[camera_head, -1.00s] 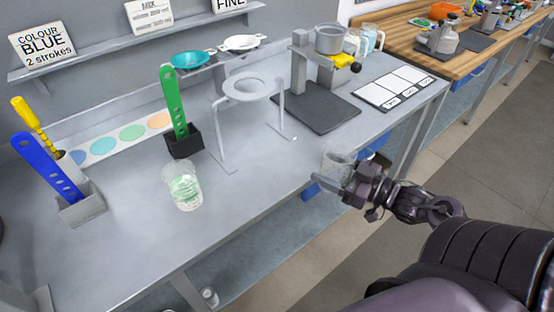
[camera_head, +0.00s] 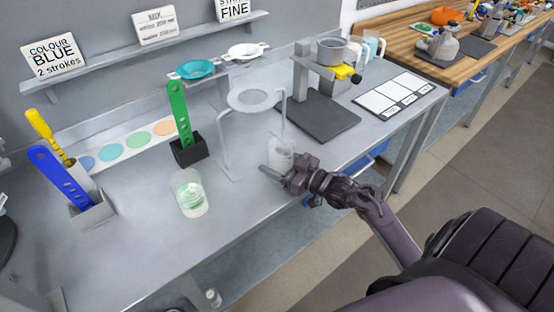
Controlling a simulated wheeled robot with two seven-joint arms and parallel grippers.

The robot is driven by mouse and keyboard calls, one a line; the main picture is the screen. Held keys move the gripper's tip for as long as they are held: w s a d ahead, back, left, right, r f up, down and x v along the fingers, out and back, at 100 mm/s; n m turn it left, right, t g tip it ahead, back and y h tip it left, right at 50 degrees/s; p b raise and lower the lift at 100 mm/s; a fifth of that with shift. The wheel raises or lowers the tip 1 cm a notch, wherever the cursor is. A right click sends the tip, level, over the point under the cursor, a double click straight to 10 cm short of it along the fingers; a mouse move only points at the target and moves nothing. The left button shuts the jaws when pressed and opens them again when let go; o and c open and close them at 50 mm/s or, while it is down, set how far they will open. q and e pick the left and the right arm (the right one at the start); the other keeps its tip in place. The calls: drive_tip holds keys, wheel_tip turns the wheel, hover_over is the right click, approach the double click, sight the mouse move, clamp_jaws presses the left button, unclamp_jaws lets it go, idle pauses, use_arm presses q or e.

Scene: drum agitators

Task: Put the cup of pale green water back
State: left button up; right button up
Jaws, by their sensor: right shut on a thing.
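A clear cup with pale green contents (camera_head: 189,196) stands upright on the grey bench, in front of the green paddle's black holder. My right gripper (camera_head: 276,172) is shut on a second clear cup (camera_head: 281,153). That held cup is roughly upright over the front part of the bench, beside the right leg of the ring stand (camera_head: 254,99). Its contents look greyish and are hard to make out, and I cannot tell whether it touches the bench. A white strip with coloured circles (camera_head: 124,142) lies along the back. My left gripper is out of view.
The green paddle (camera_head: 180,114) stands in a black holder; blue (camera_head: 62,179) and yellow (camera_head: 46,132) tools stand at left. A dark mat (camera_head: 325,118) with a pot apparatus (camera_head: 332,52) and a white card (camera_head: 397,96) are at right. Bench between standing cup and ring stand is clear.

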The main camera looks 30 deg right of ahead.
drive_tip(key=shift+f, duration=0.15)
drive_tip(key=o, duration=1)
drive_tip(key=shift+f, duration=0.1)
drive_tip(key=shift+r, duration=0.2)
drive_tip(key=b+v, duration=0.2)
drive_tip(key=v, duration=1)
